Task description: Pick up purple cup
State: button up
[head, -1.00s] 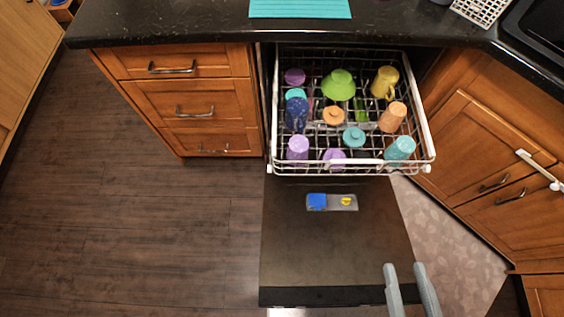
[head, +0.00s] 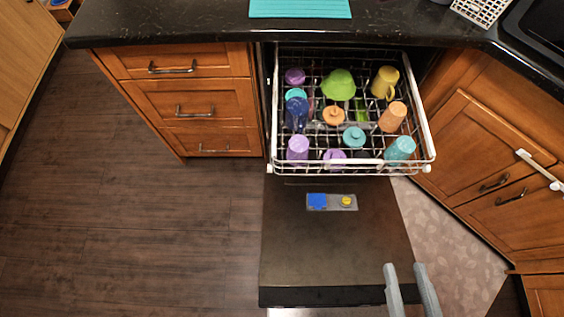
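A light purple cup (head: 298,148) stands upside down at the front left of the pulled-out dishwasher rack (head: 350,173). A second light purple piece (head: 335,157) sits at the front middle of the rack, partly behind the front rail. A darker purple piece (head: 295,76) is at the back left. My gripper (head: 403,268) shows at the bottom right of the head view, over the right part of the open dishwasher door. Its two fingers are apart with nothing between them. It is well in front of the rack and touches no cup.
The rack also holds a blue cup (head: 297,115), a green bowl (head: 338,84), a yellow mug (head: 384,82), an orange cup (head: 393,117) and a teal cup (head: 400,150). The open door (head: 335,245) lies below the rack. Open floor (head: 150,230) lies to the left.

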aim_at(298, 149)
jog(key=i+j+u, duration=0.15)
jog(key=i+j, duration=0.2)
jog(key=j, duration=0.25)
jog(key=i+j+u, duration=0.15)
jog(key=i+j, duration=0.2)
jog(key=j, duration=0.25)
jog(key=i+j+u, duration=0.15)
jog(key=i+j, duration=0.25)
jog(key=j, duration=0.15)
jog(key=k+l, duration=0.1)
jog(key=l, duration=0.1)
